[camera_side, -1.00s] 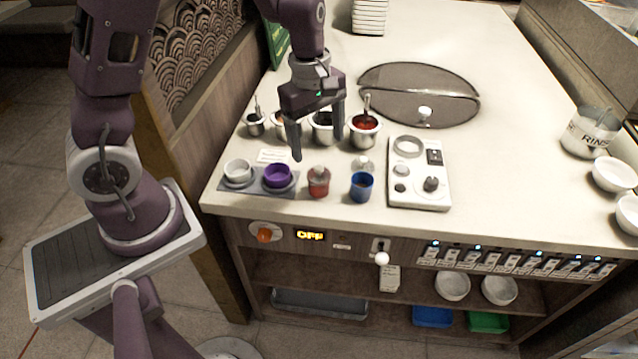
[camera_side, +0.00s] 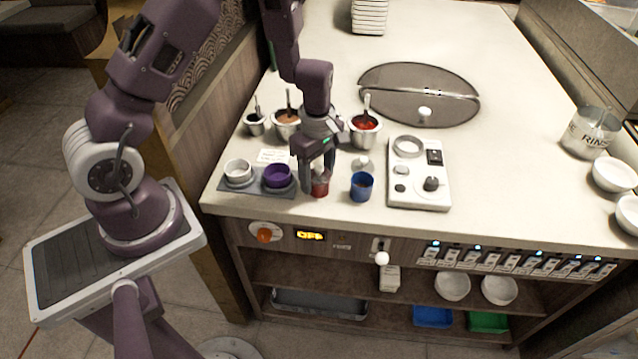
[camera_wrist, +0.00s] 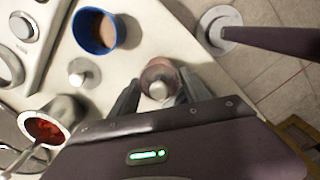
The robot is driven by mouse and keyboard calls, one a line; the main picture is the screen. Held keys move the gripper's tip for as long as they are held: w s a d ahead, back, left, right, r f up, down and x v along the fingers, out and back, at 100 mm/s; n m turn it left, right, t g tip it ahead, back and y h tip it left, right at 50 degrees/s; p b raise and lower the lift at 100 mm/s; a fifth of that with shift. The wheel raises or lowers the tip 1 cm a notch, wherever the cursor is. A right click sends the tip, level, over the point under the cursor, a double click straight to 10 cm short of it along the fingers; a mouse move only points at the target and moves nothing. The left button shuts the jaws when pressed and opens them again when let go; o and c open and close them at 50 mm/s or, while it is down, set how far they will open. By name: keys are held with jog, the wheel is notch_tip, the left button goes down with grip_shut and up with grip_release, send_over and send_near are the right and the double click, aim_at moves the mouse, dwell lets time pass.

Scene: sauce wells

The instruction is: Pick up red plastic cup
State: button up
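The red plastic cup (camera_side: 320,188) stands upright near the counter's front edge, between the purple cup and the blue cup. In the wrist view the red cup (camera_wrist: 158,80) shows from above as a pinkish-red round shape with a pale middle. My gripper (camera_side: 318,178) points down over it, with one finger on each side. In the wrist view my gripper (camera_wrist: 158,82) is open, its dark fingers flanking the cup with small gaps visible. The gripper partly hides the cup's upper part in the side view.
A purple cup (camera_side: 277,177) and white cup (camera_side: 238,171) sit in a grey tray on the left. Metal sauce pots, one a red-sauce pot (camera_side: 365,130), stand behind.

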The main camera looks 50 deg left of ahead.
jog(key=c, duration=0.8)
notch_tip(320, 180, up, 10)
jog(key=shift+r, duration=0.1)
jog(key=o, duration=0.9)
jog(key=c, duration=0.7)
jog(key=shift+r, duration=0.1)
jog(key=shift+c, duration=0.6)
notch_tip(320, 180, up, 7)
